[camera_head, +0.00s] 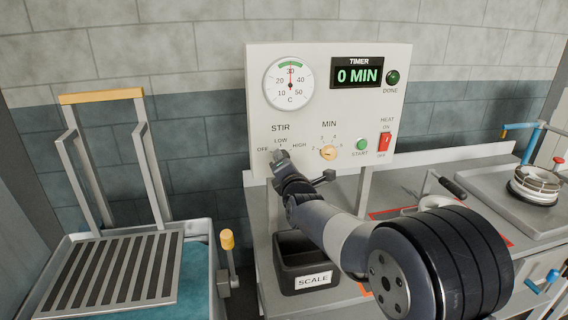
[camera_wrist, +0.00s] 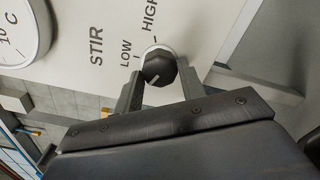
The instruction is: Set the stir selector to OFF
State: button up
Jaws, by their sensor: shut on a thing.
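The stir selector is a dark round knob (camera_wrist: 159,66) on the pale control panel (camera_head: 330,105), labelled OFF, LOW and HIGH in the head view. My gripper (camera_head: 280,154) is at the knob and hides most of it there. In the wrist view my gripper (camera_wrist: 159,84) has one finger on each side of the knob and is shut on it. The knob's white line points to the lower left in the wrist view, past LOW on the side away from HIGH. The OFF mark is hidden in that view, so I cannot tell whether the line meets it.
The MIN knob (camera_head: 328,153), green START button (camera_head: 362,144) and red HEAT switch (camera_head: 385,142) are right of the selector. A gauge (camera_head: 289,83) is above. A black SCALE bin (camera_head: 303,262) stands below. A rack with a slatted tray (camera_head: 118,268) is at left.

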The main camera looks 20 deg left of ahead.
jog(key=o, duration=1)
jog(key=b+v, duration=0.2)
jog(key=v, duration=0.9)
jog(key=shift+a+b, duration=0.15)
jog(key=shift+b, duration=0.2)
jog(key=shift+w, duration=0.15)
jog(key=p+x, duration=0.2)
jog(key=x, duration=0.8)
jog(key=shift+w+a+p, duration=0.1)
jog(key=shift+w+p, duration=0.15)
jog(key=shift+p, duration=0.1)
